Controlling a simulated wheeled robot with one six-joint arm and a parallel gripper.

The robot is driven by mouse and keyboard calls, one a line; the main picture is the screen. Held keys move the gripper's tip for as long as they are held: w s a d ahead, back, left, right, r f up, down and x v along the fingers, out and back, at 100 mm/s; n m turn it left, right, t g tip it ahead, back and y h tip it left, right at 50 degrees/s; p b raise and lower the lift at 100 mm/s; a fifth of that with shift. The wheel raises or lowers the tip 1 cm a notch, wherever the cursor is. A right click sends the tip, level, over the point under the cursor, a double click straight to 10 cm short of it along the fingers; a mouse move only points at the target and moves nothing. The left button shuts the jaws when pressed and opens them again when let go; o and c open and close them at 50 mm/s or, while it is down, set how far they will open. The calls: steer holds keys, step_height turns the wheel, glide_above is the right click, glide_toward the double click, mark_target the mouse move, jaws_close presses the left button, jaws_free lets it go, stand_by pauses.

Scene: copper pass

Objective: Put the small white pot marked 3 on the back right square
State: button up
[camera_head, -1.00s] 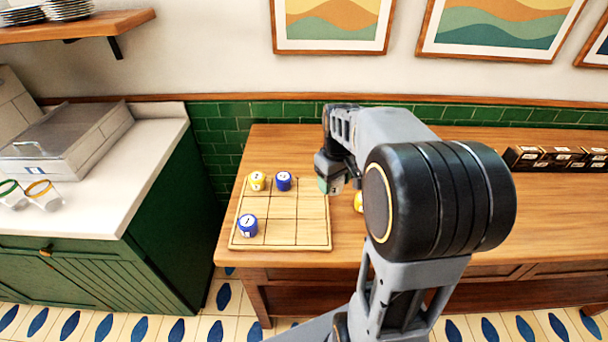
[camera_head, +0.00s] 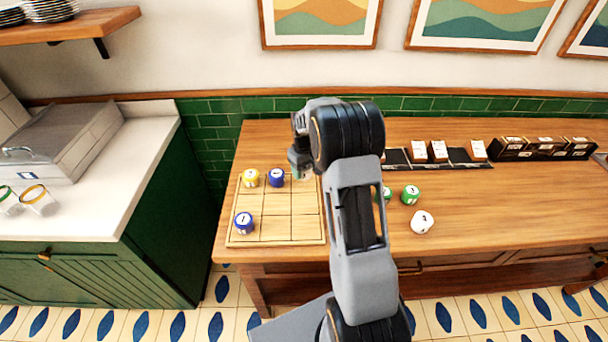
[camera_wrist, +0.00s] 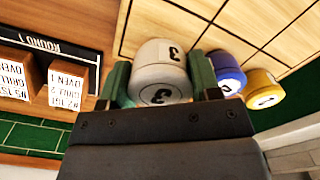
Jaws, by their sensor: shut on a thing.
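The small white pot marked 3 (camera_wrist: 158,62) is between my gripper's green fingers in the wrist view. My gripper (camera_head: 302,172) is shut on it, over the back right square of the wooden grid board (camera_head: 274,241). In the head view only a pale bit of the pot shows below the fingers. Whether it touches the board I cannot tell. A blue pot (camera_head: 276,177) stands on the back middle square and a yellow pot (camera_head: 250,177) on the back left square. Another blue pot (camera_head: 244,222) stands on the front left square.
Right of my arm stand green pots (camera_head: 410,195), one partly hidden, and a white pot (camera_head: 422,222). A dark rack (camera_head: 455,158) with cards lies along the back of the table. The blue pot (camera_wrist: 227,70) is close beside my finger in the wrist view.

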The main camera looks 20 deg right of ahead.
mark_target(304, 176)
steer(key=shift+w+f, duration=0.2)
steer(key=shift+f+p, duration=0.3)
steer(key=shift+f, duration=1.3)
steer(key=shift+f, duration=0.1)
steer(key=shift+f, duration=0.15)
steer(key=o, duration=1)
